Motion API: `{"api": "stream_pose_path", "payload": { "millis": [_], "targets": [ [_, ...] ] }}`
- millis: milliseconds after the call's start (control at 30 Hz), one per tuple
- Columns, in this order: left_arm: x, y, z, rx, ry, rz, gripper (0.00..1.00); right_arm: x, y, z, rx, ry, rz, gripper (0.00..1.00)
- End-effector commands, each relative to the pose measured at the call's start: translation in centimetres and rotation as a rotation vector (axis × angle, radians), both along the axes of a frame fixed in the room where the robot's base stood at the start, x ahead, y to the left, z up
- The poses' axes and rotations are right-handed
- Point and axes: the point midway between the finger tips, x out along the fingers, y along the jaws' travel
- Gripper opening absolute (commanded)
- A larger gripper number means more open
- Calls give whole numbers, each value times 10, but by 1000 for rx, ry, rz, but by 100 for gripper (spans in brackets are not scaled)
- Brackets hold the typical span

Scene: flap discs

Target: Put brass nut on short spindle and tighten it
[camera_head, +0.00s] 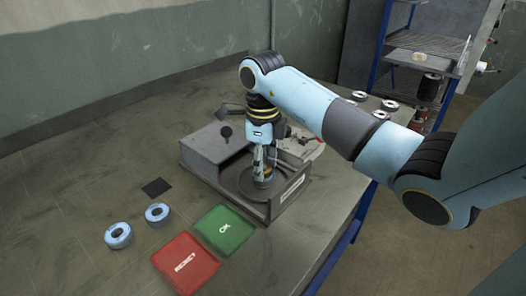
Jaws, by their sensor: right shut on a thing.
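My right gripper (263,178) points straight down over the round plate of a grey boxy fixture (210,145). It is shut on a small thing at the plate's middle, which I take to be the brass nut. The fingers cover most of it, and only a yellowish bit shows. The short spindle is hidden behind the fingers, so I cannot tell whether the nut is on it. My left gripper is not in view.
Two blue-rimmed rings (118,235) lie at the front left, near a black square (157,187). A red mat (185,263) and a green OK mat (224,230) lie in front. Several rings (360,96) lie behind my right arm. A shelf (425,45) stands behind.

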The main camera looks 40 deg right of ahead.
Motion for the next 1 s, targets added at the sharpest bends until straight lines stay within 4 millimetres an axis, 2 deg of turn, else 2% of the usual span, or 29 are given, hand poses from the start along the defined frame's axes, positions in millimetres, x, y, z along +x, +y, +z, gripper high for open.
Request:
{"api": "stream_pose_path", "payload": {
  "millis": [133, 367, 400, 567, 867, 1000],
  "targets": [
    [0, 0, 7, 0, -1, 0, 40, -1, 0, 0, 1, 2, -153, 3],
    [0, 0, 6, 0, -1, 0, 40, -1, 0, -2, 1, 2, -174, 3],
    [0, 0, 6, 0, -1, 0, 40, -1, 0, -2, 2, 3, -174, 44],
    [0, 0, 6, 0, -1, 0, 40, -1, 0, -1, 1, 2, -173, 65],
    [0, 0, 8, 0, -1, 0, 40, -1, 0, 0, 1, 1, -172, 66],
    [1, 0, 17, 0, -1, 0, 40, 0, 0, 12, 1, 0, -172, 66]
  ]
}}
